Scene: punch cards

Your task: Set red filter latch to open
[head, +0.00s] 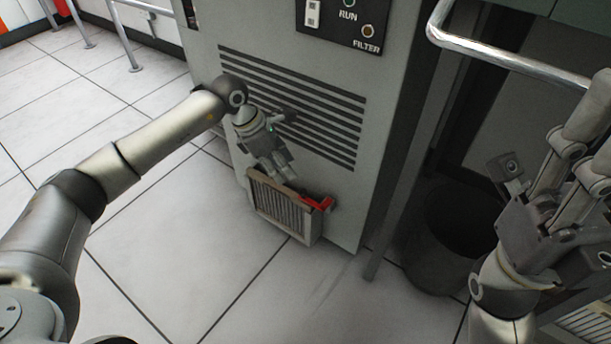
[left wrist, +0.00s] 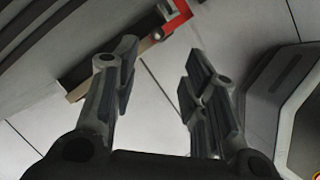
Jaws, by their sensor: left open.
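The red filter latch (head: 319,203) sits at the upper right corner of the filter (head: 278,209), low on the grey cabinet. My left gripper (head: 286,176) is just above and to the left of the latch in the head view. In the left wrist view, my left gripper (left wrist: 157,68) has its fingers spread with nothing between them. The red latch (left wrist: 181,20) shows as a bent bar beyond the fingertips, near the top edge. It looks apart from the fingers. My right gripper (head: 583,140) is raised at the right, away from the latch; its finger gap is unclear.
The grey cabinet (head: 210,52) carries vent slots and a panel (head: 343,22) marked RUN and FILTER. A dark bin (head: 446,245) stands right of the cabinet. A metal rail (head: 500,56) crosses the upper right. The tiled floor (head: 160,225) at left is clear.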

